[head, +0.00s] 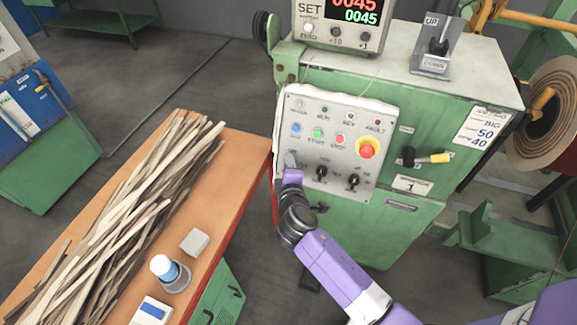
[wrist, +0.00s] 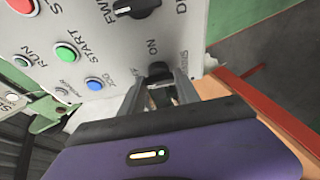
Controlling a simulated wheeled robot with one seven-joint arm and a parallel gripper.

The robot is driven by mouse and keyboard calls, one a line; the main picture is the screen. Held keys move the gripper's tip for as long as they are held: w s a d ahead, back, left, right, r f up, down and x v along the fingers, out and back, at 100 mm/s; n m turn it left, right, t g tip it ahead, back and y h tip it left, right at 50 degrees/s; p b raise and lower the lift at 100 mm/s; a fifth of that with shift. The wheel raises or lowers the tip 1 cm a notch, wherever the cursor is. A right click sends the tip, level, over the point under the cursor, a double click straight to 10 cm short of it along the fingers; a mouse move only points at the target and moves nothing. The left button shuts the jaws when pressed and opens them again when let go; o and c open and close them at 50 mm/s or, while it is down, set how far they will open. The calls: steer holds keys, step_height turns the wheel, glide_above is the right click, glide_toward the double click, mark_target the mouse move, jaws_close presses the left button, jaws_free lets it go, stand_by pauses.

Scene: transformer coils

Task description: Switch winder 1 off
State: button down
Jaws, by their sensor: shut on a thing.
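Winder 1 is a green machine (head: 340,225) with a light grey control panel (head: 365,112) on its front. A plate with "1" (head: 411,184) sits at the panel's lower right. My gripper (head: 291,160) is at the panel's lower left. In the wrist view its two fingers (wrist: 160,92) are shut on a black switch knob (wrist: 158,70), beside the lettering "ON". Most of the knob is hidden between the fingers, so its exact setting is unclear. In the head view my gripper covers this knob.
Close by are two black knobs (head: 321,172), push buttons and a red mushroom button (head: 367,148). A wooden bench (head: 240,165) with strips (head: 125,215), a small jar (head: 170,273) and a grey block (head: 195,241) stands at left. A yellow-handled lever (head: 438,158) is on the right.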

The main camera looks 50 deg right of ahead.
steer(key=c, duration=0.9)
jaws_free()
steer(key=shift+a, duration=0.1)
steer(key=b+v, duration=0.1)
steer(key=v, duration=0.6)
steer(key=shift+s+a+b, duration=0.25)
steer(key=shift+b, duration=0.1)
